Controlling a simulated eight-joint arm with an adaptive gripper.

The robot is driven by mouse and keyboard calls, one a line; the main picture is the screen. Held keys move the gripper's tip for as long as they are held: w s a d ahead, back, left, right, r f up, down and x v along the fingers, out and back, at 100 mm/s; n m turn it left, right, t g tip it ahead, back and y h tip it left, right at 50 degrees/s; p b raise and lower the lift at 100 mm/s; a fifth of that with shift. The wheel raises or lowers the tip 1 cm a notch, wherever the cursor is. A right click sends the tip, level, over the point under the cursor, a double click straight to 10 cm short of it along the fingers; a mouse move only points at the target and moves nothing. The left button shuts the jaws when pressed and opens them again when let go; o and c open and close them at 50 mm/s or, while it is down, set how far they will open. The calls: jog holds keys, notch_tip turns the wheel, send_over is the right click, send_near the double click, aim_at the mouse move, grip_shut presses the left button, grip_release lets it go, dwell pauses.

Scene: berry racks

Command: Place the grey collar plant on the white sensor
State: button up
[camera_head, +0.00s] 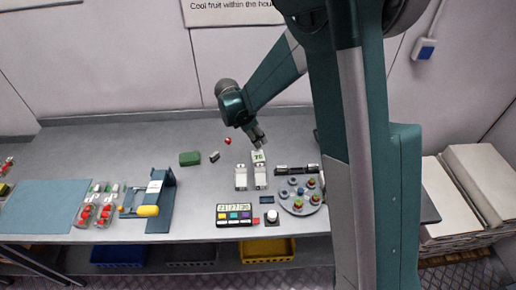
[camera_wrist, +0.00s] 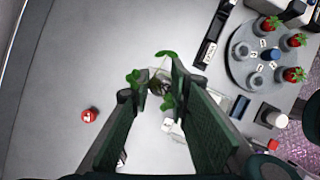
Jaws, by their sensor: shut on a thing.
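My gripper (camera_wrist: 158,88) is shut on a small plant (camera_wrist: 165,56) with green leaves; a greyish part shows between the fingers, but its collar is mostly hidden. In the head view my gripper (camera_head: 258,138) is above the back middle of the table, and the plant cannot be made out there. Just in front of it stands a white device (camera_head: 259,157) with a green 70 on it. It is partly hidden below the plant in the wrist view (camera_wrist: 171,126). A white round-topped piece (camera_head: 272,216) on a dark base stands nearer the front edge. I cannot tell which is the sensor.
A round grey tray (camera_wrist: 241,75) holds several cups, some with red-and-green plants. A black bar (camera_head: 296,169) lies behind it. The back left is clear.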

jog(key=shift+f, duration=0.7)
jog(key=shift+f, duration=2.05)
jog(key=shift+f, duration=0.2)
jog(key=o, duration=0.8)
jog(key=shift+r, duration=0.25)
jog(key=v, duration=1.2)
